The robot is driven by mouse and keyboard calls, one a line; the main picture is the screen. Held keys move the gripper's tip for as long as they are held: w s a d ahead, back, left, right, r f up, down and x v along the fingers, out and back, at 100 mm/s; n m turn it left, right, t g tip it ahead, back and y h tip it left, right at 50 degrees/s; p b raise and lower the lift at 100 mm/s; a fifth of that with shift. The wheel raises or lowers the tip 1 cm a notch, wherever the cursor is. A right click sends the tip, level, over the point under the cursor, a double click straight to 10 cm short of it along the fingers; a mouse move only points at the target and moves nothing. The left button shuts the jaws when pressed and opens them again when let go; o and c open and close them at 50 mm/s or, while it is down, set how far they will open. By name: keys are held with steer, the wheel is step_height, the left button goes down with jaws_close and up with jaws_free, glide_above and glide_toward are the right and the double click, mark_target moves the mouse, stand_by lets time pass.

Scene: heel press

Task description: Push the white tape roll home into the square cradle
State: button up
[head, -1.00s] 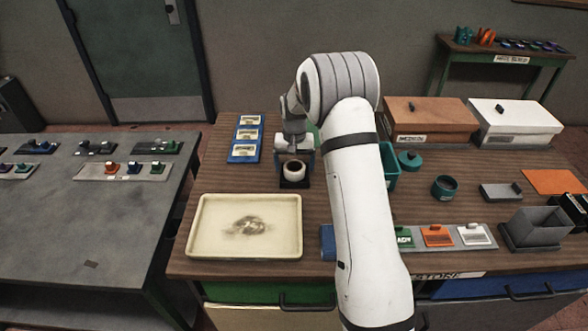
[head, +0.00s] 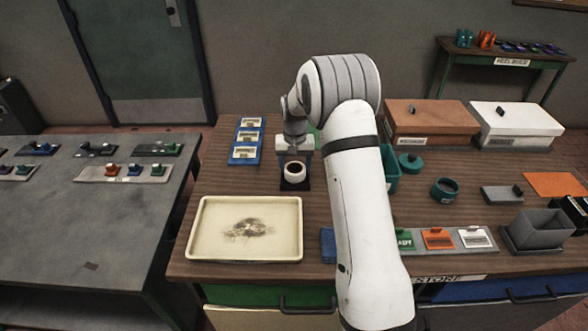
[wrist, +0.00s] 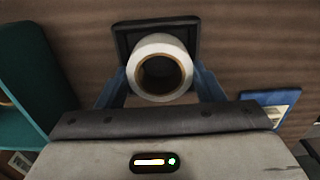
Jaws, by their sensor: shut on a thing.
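The white tape roll (head: 295,179) with a brown core stands at the square black cradle (head: 295,187) on the wooden bench. In the wrist view the roll (wrist: 160,43) overlaps the near part of the cradle (wrist: 124,38), whose far rim shows behind it. I cannot tell how deep the roll sits. My gripper (head: 296,166) is shut on the roll, with one blue finger on each side of it in the wrist view (wrist: 161,76).
A cream tray (head: 195,235) lies in front of the cradle. Blue labelled holders (head: 246,141) lie behind left.

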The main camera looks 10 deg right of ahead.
step_height(320, 180, up, 9)
steer(key=b, duration=0.2)
steer(key=shift+d+f+b, duration=0.1)
steer(key=shift+f+b, duration=1.6)
steer(key=shift+f, duration=0.95)
steer(key=shift+f, duration=0.25)
steer(key=shift+f, duration=0.1)
steer(key=shift+f+b, duration=0.55)
steer(key=shift+f, duration=0.1)
steer(key=shift+f, duration=0.1)
steer(key=shift+f+b, duration=0.45)
steer(key=shift+f, duration=0.25)
